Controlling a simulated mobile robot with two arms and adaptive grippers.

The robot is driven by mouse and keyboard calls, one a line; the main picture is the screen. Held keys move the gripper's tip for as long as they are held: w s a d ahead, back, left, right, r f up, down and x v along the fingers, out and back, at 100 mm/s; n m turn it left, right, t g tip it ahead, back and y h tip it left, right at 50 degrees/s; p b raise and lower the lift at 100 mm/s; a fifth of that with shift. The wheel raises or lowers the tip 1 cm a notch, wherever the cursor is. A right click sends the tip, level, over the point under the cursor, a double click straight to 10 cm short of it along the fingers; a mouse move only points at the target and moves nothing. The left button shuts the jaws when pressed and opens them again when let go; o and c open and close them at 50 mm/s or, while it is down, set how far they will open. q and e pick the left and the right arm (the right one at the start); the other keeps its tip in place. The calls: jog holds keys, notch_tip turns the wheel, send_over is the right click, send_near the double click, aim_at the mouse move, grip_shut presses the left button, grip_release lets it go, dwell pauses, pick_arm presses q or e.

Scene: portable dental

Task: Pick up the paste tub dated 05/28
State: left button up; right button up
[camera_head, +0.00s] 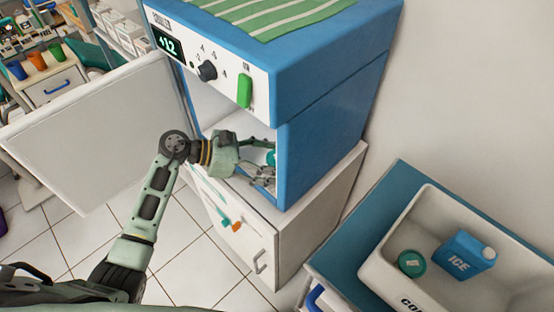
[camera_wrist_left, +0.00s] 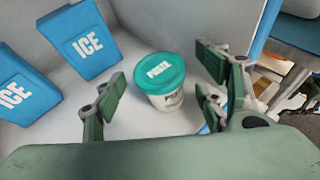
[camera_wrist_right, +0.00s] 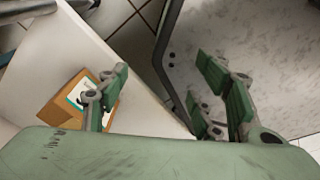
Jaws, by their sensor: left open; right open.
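A white paste tub (camera_wrist_left: 163,88) with a teal lid marked "PASTE" stands upright inside the blue fridge (camera_head: 333,95). The print on its side is too small to read, so I cannot tell its date. A bit of its teal lid (camera_head: 271,157) shows in the head view. My left gripper (camera_head: 262,176) reaches into the fridge, open, with its fingers on either side of the tub and apart from it. Another teal-lidded tub (camera_head: 411,263) lies in the white cooler box (camera_head: 375,268) at lower right. My right gripper (camera_wrist_right: 165,95) is open and empty.
Two blue ice packs (camera_wrist_left: 82,44) stand left of the tub in the fridge. The fridge door (camera_head: 85,135) is swung open to the left. Another ice pack (camera_head: 465,255) is in the cooler box. A brown box (camera_wrist_right: 62,108) shows in the right wrist view.

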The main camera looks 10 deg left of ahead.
pick_arm(q)
jog(key=shift+w+d+f, duration=0.1)
jog(key=shift+d, duration=0.15)
jog(key=shift+c, duration=0.5)
jog(key=c, duration=1.1)
